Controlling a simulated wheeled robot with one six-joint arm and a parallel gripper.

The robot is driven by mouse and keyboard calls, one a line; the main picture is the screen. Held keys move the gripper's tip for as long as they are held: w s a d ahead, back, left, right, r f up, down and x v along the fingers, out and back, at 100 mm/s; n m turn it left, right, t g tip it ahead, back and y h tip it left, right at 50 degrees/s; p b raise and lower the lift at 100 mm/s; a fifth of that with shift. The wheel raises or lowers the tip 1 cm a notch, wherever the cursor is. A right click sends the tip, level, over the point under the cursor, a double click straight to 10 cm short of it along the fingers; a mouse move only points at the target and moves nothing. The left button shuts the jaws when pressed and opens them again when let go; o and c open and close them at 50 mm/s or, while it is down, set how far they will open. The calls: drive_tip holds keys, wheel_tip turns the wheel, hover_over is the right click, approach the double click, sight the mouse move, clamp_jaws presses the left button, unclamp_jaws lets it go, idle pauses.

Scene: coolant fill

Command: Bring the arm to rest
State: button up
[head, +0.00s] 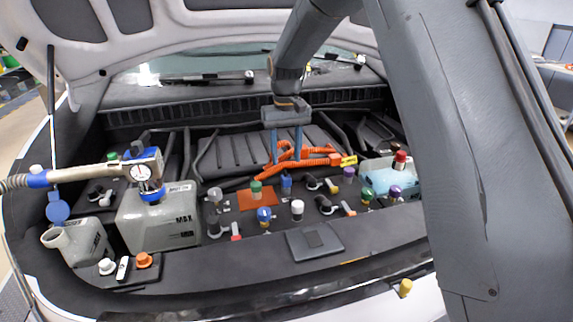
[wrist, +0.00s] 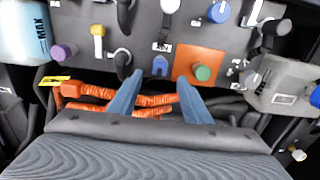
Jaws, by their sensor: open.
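My gripper (head: 286,158) hangs from my arm above the engine bay, with its two blue fingers apart and nothing between them. In the wrist view my gripper (wrist: 160,82) also shows open, with its fingertips over the orange cables (wrist: 90,90) and the dark panel. I cannot tell the exact height of the fingers above the cables.
A grey tank (head: 158,225) with a gauge and hose (head: 80,176) on it stands at the left. Several coloured caps stand on the panel, among them a white cap (head: 297,207). A light blue reservoir (head: 380,180) is at the right. The raised hood (head: 200,30) is overhead.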

drive_tip(key=shift+r, duration=0.1)
idle(0.3)
drive_tip(key=s+d+f, duration=0.1)
drive_tip(key=s+d, duration=0.3)
drive_tip(key=s, duration=0.6)
drive_tip(key=s+d+f+m, duration=0.1)
drive_tip(key=s+d, duration=0.4)
drive_tip(key=s, duration=0.6)
drive_tip(key=s+d+f+m, duration=0.1)
drive_tip(key=s+d, duration=0.4)
drive_tip(key=s, duration=0.5)
drive_tip(key=shift+s+f+t, duration=0.3)
drive_tip(key=shift+f+t, duration=0.1)
drive_tip(key=shift+f, duration=0.1)
